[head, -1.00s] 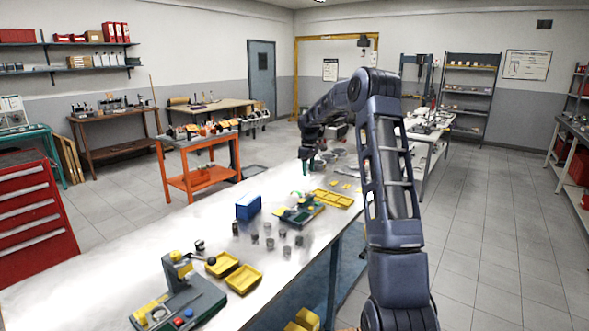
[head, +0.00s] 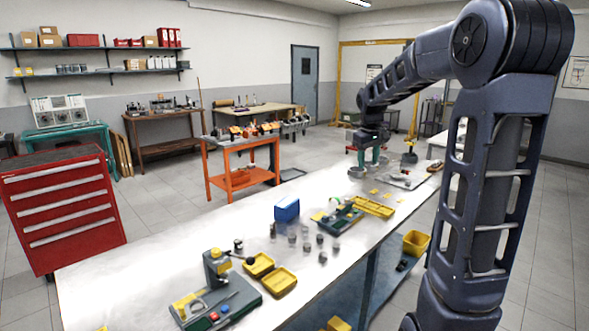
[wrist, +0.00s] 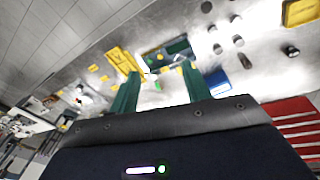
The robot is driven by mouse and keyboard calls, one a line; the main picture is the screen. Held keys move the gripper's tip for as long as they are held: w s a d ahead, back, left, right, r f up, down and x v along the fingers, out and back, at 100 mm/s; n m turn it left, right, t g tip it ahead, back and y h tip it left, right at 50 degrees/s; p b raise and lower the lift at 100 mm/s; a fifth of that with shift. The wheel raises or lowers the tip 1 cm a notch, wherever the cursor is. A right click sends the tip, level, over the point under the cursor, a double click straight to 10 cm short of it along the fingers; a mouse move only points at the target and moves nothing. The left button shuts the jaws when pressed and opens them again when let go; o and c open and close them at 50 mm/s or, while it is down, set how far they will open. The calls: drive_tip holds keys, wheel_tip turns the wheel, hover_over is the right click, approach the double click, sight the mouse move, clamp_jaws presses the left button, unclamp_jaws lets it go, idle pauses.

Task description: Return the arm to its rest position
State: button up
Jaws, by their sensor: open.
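My arm rises at the right of the head view, bends at a high elbow and reaches out over the far end of the white workbench (head: 130,262). My gripper (head: 370,158) hangs above that end of the bench, with its green fingers pointing down. In the wrist view my gripper (wrist: 158,88) shows two green fingers spread apart with nothing between them. The bench top with its parts lies beyond the fingertips, and they appear clear of it.
A green fixture (head: 338,218), yellow trays (head: 374,207), a blue box (head: 287,209) and several small cylinders stand on the bench. A green press-like device (head: 215,290) is at the near end. A red drawer cabinet (head: 62,210) and an orange cart (head: 240,180) stand left, across open floor.

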drive_tip(key=s+d+f+m+t, duration=0.1)
drive_tip(key=s+m, duration=0.2)
drive_tip(key=s, duration=1.2)
drive_tip(key=s+d+f+m+t, duration=0.1)
drive_tip(key=s+f+m, duration=0.1)
drive_tip(key=s, duration=1.3)
drive_tip(key=shift+s+d+f+m+t+y, duration=0.25)
drive_tip(key=shift+f+m+t+y, duration=0.05)
drive_tip(key=shift+m+y, duration=0.1)
drive_tip(key=shift+c, duration=0.2)
idle(0.6)
